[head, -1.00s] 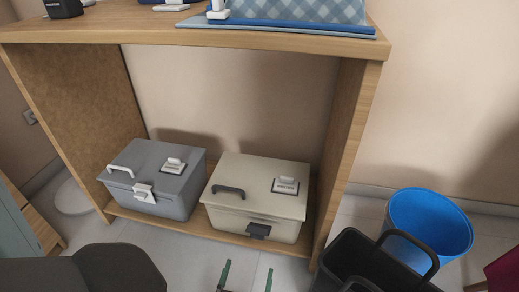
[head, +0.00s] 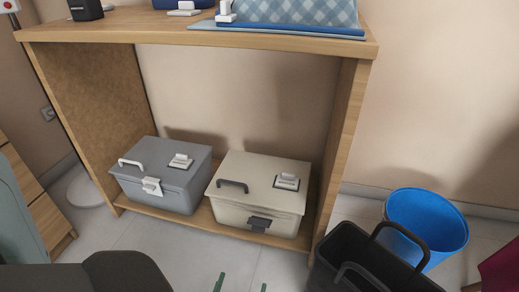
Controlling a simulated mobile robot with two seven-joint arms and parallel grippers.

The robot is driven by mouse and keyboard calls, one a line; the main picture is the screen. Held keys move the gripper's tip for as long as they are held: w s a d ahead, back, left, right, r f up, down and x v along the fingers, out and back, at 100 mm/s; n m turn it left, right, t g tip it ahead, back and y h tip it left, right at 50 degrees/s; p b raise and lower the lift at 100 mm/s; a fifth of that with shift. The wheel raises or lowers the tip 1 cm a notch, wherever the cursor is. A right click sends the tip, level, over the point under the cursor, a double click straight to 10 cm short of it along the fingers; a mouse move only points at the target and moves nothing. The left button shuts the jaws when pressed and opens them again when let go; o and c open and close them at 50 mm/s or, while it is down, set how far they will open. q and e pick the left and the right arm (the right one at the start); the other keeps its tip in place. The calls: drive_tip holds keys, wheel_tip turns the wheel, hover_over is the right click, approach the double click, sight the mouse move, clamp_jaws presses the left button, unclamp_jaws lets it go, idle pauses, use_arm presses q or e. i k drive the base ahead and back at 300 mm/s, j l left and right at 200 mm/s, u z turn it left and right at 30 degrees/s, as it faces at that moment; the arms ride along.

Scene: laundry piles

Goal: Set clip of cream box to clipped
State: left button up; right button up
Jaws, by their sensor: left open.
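The cream box (head: 257,194) stands on the low shelf of the wooden unit, lid down, with a dark handle (head: 233,185) and a white label holder on top. Its dark clip (head: 260,224) is on the front face, near the lid's edge; I cannot tell for sure whether it is fastened. My left gripper (head: 241,286) shows only as two green fingertips at the bottom edge. They are apart with nothing between them, in front of and below the box. My right gripper is not in view.
A grey box (head: 165,178) with a white clip stands left of the cream box. The wooden unit's top board (head: 200,40) overhangs both boxes. A black basket (head: 345,255) and a blue bin (head: 428,220) stand to the right. Tiled floor is free before the shelf.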

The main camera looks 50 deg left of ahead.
sight(260, 225)
drive_tip(key=k+l, duration=0.8)
drive_tip(key=k, duration=0.05)
